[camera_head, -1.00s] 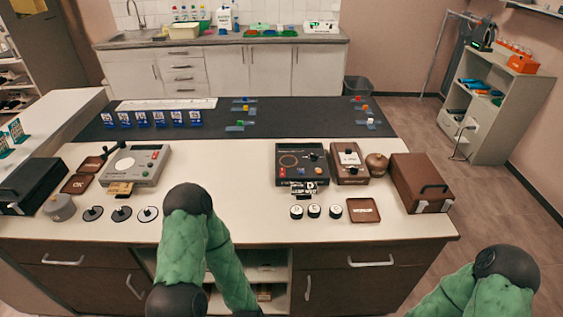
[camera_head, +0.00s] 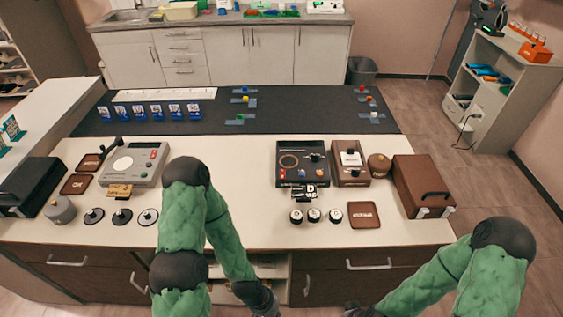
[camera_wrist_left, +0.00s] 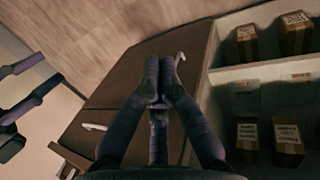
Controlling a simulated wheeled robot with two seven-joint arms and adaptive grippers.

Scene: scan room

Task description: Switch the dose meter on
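Two instruments could be the dose meter, and I cannot read their labels well enough to tell: a brown box (camera_head: 351,174) with a pale gauge face, and a black panel (camera_head: 290,151) with a ring and small controls beside it. Both stand on the right half of the white counter. My left gripper (camera_head: 266,304) is low at the counter's front, away from both. The left wrist view shows its fingertips (camera_wrist_left: 160,66) together with nothing between them. My right gripper (camera_head: 358,312) is mostly cut off at the bottom edge.
A grey device (camera_head: 135,164) with a round dial stands at left. Round black-based pieces, white-topped knobs and a brown tray (camera_head: 364,222) lie along the front. A brown case (camera_head: 420,175) stands at right. The counter's middle is clear. Shelf boxes (camera_wrist_left: 296,33) show below the counter.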

